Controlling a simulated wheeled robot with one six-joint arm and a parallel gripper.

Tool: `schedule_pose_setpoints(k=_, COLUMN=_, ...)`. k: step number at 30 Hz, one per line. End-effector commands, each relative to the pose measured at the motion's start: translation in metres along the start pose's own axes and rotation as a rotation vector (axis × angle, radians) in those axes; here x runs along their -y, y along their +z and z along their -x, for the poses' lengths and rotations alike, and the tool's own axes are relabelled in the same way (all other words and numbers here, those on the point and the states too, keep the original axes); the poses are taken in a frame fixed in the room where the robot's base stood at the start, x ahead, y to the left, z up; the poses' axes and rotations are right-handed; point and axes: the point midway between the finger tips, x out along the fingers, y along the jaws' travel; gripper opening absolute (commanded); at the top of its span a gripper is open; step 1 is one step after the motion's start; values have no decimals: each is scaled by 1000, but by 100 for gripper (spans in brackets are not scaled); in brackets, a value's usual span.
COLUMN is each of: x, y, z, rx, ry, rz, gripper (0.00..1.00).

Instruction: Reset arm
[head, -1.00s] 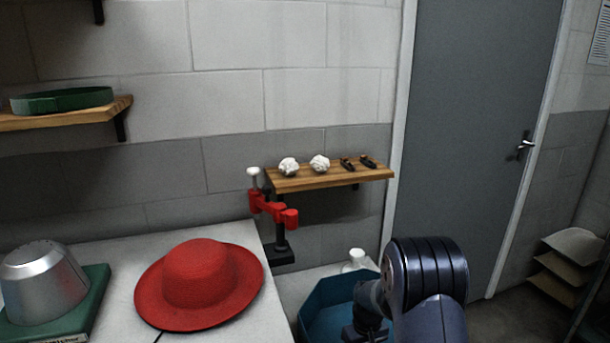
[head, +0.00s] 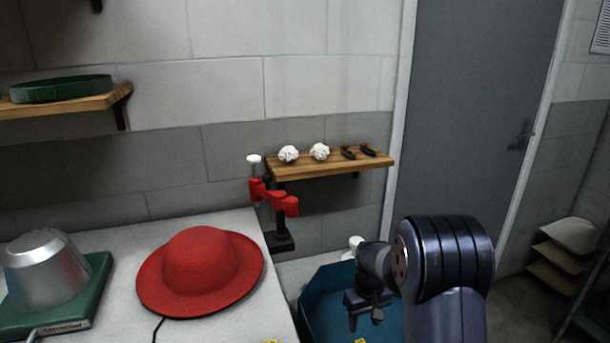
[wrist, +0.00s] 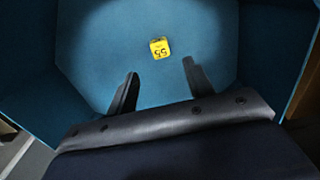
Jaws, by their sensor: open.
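My gripper (head: 366,308) hangs over the blue bin at the lower right of the head view, at the end of my dark arm. In the wrist view my gripper (wrist: 160,88) is open, with its two fingers apart and nothing between them. Beyond the fingers, a small yellow tag (wrist: 160,48) marked 55 lies on the floor of the blue bin (wrist: 110,40). The tag also shows partly at the bottom edge of the head view (head: 361,341).
A red hat (head: 200,270) lies on the white table (head: 215,325), left of the bin. A silver hat block (head: 48,272) stands on a green base (head: 85,300). A red clamp (head: 272,195) is at the table's far corner. A wooden shelf (head: 330,167) holds white balls and dark items.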

Motion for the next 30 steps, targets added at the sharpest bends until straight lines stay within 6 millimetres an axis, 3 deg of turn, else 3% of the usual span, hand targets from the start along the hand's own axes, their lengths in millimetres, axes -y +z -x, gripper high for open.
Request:
schedule_pose_setpoints(k=12, x=0, y=0, z=-87, rx=1, ry=0, rz=0, gripper=50)
schedule_pose_setpoints(k=15, x=0, y=-2, z=-66, rx=-5, ry=2, rz=0, gripper=50)
schedule_pose_setpoints(k=30, x=0, y=-1, z=5, rx=-4, ry=1, rz=0, gripper=50)
